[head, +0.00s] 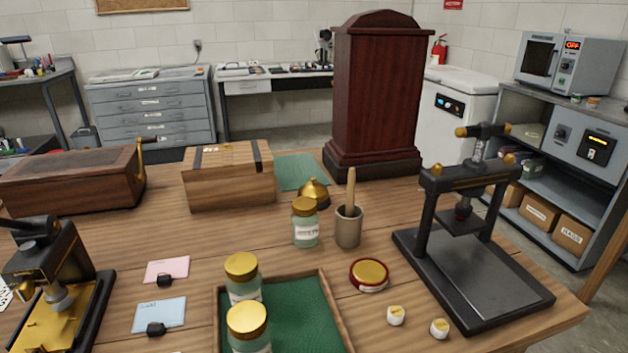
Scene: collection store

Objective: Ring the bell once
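A small brass dome bell (314,190) with a knob on top stands on the wooden table, right of the wooden box and in front of the dark red cabinet. Its lower left part is hidden behind a gold-lidded glass jar (306,226). A grey-brown cup (348,228) with a wooden handle sticking up stands close at its right front. Neither of my grippers is in view, and nothing touches the bell from above.
A green-lined tray (336,310) with gold-lidded jars is at the front. A red and gold round tin (369,274) lies right of it. A black press (466,240) stands at right, a black and gold machine (62,270) at left. The wooden box (230,178) is behind.

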